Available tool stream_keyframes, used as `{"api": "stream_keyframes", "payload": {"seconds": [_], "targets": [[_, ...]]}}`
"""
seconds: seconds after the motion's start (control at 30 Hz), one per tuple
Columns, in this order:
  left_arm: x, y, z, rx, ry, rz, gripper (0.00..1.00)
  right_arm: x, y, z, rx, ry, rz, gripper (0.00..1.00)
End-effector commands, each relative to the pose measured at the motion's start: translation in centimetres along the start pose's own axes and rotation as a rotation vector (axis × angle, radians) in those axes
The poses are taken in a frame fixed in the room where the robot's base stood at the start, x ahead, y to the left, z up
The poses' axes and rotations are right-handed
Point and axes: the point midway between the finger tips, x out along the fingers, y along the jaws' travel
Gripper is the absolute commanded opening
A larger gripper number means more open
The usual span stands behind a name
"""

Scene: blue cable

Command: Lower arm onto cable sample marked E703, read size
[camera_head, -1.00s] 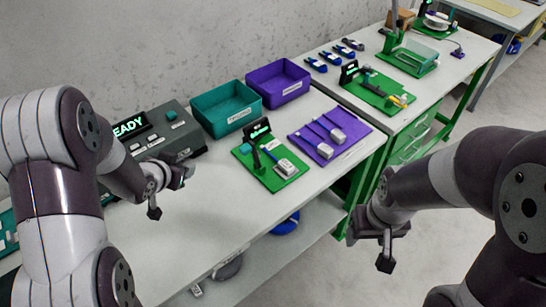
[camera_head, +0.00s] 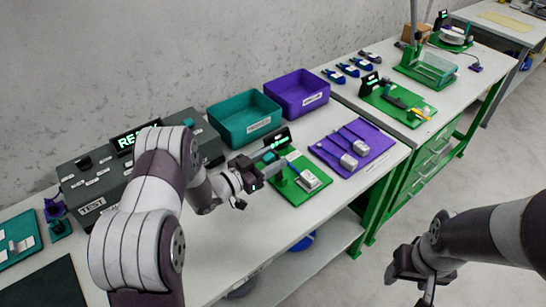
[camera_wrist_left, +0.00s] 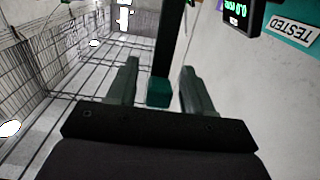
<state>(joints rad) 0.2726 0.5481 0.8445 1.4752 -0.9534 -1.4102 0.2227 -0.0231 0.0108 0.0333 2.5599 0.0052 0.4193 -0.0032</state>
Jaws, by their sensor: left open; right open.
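A green board (camera_head: 312,193) on the bench carries a gauge with a small lit display (camera_head: 276,142) and a blue cable sample with a pale tagged block (camera_head: 309,181). Its marking is too small to read. My left gripper (camera_head: 256,184) is open at the board's left edge, partly hiding the gauge. In the left wrist view, a dark gauge arm with a teal end (camera_wrist_left: 158,94) shows between my open fingers (camera_wrist_left: 160,78); contact cannot be told. The display (camera_wrist_left: 236,14) there is upside down. My right gripper (camera_head: 412,284) is open and empty, over the floor.
A purple board (camera_head: 330,160) with two more samples lies right of the green board. A teal bin (camera_head: 245,123) and a purple bin (camera_head: 297,96) stand behind. A grey console (camera_head: 100,181) is at left. Another green board (camera_head: 398,116) is on the far bench.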

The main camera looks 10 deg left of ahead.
Motion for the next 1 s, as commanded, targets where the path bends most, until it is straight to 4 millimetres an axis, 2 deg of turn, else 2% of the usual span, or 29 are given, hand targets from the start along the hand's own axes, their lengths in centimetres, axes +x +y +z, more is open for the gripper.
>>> {"api": "stream_keyframes", "payload": {"seconds": [0.13, 0.37, 0.43, 0.53, 0.57, 0.8, 1.0], "targets": [[0.8, 0.0, 0.0, 0.0, -0.001, 0.0, 0.51, -0.1, 0.0, 0.0, 0.0, 0.0, 0.0, 0.61], [0.9, 0.0, 0.0, 0.0, 0.0, 0.0, 0.51, -0.1, 0.0, 0.0, 0.0, 0.0, 0.0, 0.61], [0.9, 0.0, 0.0, 0.0, -0.001, 0.0, 0.35, -0.1, 0.0, 0.0, 0.0, 0.0, 0.0, 0.61], [0.9, 0.0, 0.0, 0.0, -0.001, 0.0, 0.02, -0.1, 0.0, 0.0, 0.0, 0.0, 0.0, 0.61], [0.9, 0.0, 0.0, 0.0, -0.001, 0.0, 0.0, -0.1, 0.0, 0.0, 0.0, 0.0, 0.0, 0.61], [1.0, 0.0, -0.2, 0.001, -0.011, 0.0, 0.0, -0.3, 0.0, 0.0, 0.0, 0.0, 0.0, 0.61], [1.8, 0.0, -0.7, 0.002, -0.081, 0.001, 0.0, -1.8, 0.0, -0.2, 0.0, 0.0, 0.0, 0.61]]}}
